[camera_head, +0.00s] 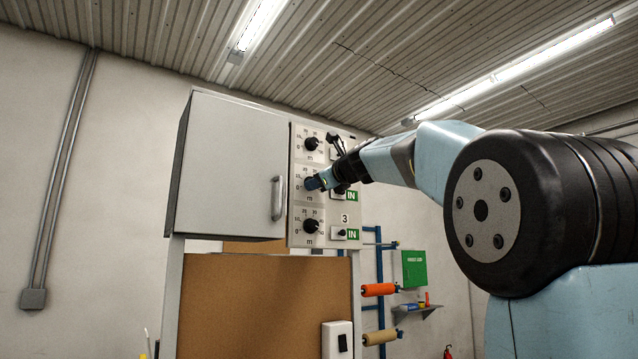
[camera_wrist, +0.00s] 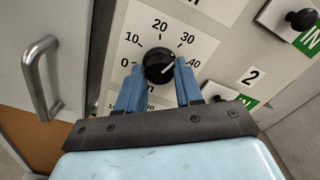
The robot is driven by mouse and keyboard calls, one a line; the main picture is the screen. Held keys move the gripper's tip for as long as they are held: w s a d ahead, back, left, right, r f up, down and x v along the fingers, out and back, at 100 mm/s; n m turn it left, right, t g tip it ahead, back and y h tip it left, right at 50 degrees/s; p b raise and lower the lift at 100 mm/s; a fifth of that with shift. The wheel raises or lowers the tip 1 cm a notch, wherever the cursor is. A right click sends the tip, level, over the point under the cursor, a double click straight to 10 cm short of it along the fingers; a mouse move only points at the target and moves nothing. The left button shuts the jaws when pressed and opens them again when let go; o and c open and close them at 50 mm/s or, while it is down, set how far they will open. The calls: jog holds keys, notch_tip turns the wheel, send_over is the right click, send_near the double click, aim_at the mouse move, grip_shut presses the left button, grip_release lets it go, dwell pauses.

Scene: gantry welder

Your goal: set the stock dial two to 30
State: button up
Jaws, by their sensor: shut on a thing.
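Stock dial two is a round black knob (camera_wrist: 159,65) on a white scale plate numbered 0 to 40, beside the label "2" in the wrist view. Its white pointer line slants to the upper right, roughly toward 30; the exact reading is hard to tell. My gripper (camera_wrist: 159,80) has its two blue fingers on either side of the knob, shut on it. In the head view my gripper (camera_head: 315,183) reaches the middle dial of the panel and mostly hides it.
The control panel (camera_head: 298,238) has similar dials above (camera_head: 311,144) and below (camera_head: 310,226). Black switch knobs with green "IN" labels sit to their right. A grey cabinet door (camera_head: 230,165) with a metal handle (camera_head: 278,198) is close on the left.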

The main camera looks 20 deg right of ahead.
jog(key=o, duration=0.9)
jog(key=shift+w+f, duration=0.15)
jog(key=shift+f, duration=0.05)
jog(key=shift+c, duration=0.2)
jog(key=shift+o, duration=0.9)
jog(key=shift+r, duration=0.1)
jog(key=v, duration=1.4)
